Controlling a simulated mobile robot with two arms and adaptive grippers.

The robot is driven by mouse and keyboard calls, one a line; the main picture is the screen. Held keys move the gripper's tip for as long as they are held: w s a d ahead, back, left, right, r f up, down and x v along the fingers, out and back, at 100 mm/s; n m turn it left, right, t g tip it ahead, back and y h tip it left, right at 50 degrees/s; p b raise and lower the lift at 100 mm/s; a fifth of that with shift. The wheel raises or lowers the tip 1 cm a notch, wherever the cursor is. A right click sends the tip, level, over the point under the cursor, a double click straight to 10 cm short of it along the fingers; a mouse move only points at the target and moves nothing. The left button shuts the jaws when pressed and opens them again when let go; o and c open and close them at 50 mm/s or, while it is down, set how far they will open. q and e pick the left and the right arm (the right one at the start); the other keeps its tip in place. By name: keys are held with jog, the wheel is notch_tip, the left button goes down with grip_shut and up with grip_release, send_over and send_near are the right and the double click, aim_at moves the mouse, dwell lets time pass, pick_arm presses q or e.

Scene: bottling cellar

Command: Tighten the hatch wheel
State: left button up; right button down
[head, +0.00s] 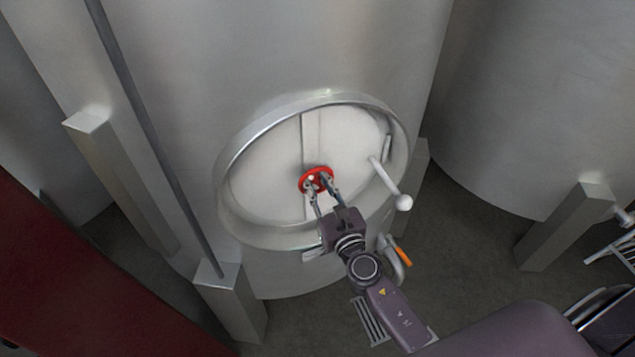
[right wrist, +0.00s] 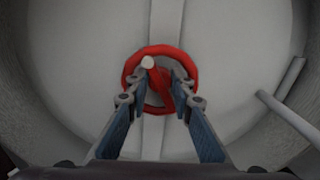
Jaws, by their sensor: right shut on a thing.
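The red hatch wheel (head: 315,176) sits at the centre of the pale round hatch door (head: 262,185) on a steel tank. It also shows in the right wrist view (right wrist: 158,52), with a small pale knob near its top left. My right gripper (head: 321,188) reaches up to the wheel from below. Its two fingers (right wrist: 158,92) lie over the left and right parts of the wheel and are shut on it. The fingertips partly hide the wheel's sides. My left gripper is not in view.
A raised metal rim (head: 228,217) surrounds the hatch door. A lever with a white ball end (head: 403,202) sticks out at its right. An orange-handled valve (head: 403,256) is low on the right. Steel tank legs (head: 231,300) stand around on the dark floor (head: 480,255).

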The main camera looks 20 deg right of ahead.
jog(key=shift+m, duration=0.3)
jog(key=m+b, duration=0.1)
jog(key=m, duration=0.4)
jog(key=shift+f+b, duration=0.1)
jog(key=shift+b, duration=0.25)
jog(key=m+b, duration=0.1)
jog(key=m, duration=0.5)
jog(key=shift+m, duration=0.3)
jog(key=m, duration=1.1)
jog(key=shift+d, duration=0.1)
jog(key=shift+f+m, duration=0.1)
jog(key=shift+m, duration=0.4)
jog(key=c, duration=1.7)
grip_release()
